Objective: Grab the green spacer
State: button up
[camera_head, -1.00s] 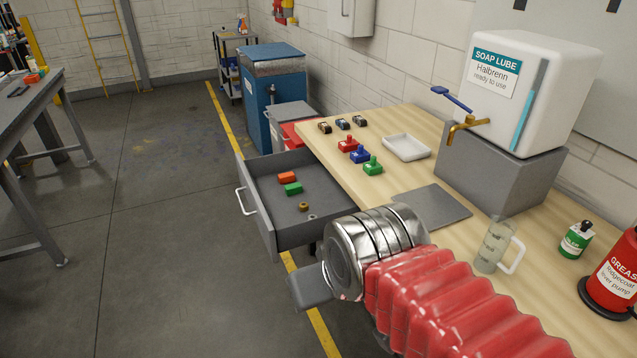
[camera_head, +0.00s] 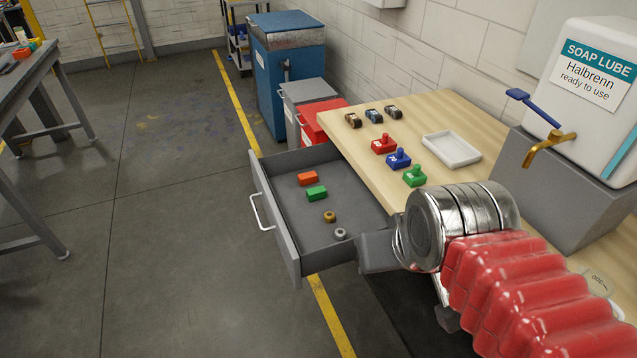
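The green spacer, which I take to be the small green block (camera_head: 316,193), lies in the open grey drawer (camera_head: 262,215). An orange block (camera_head: 307,178) lies just behind it. A brass ring (camera_head: 329,217) and a silver ring (camera_head: 340,234) lie nearer in the same drawer. My gripper (camera_head: 376,252) shows only as a grey part beyond the silver wrist, by the drawer's near right corner. It is to the right of and nearer than the green block, apart from it. Its fingers cannot be made out.
The wooden workbench (camera_head: 445,110) holds red (camera_head: 384,145), blue (camera_head: 398,159) and green (camera_head: 415,177) handled pieces, a white tray (camera_head: 451,148) and a soap dispenser (camera_head: 590,90). A blue bin (camera_head: 285,75) stands behind the drawer. The floor to the left is open.

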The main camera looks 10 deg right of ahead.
aim_at(320, 192)
jog(key=u, duration=0.4)
jog(key=i, duration=0.85)
jog(key=u, duration=0.55)
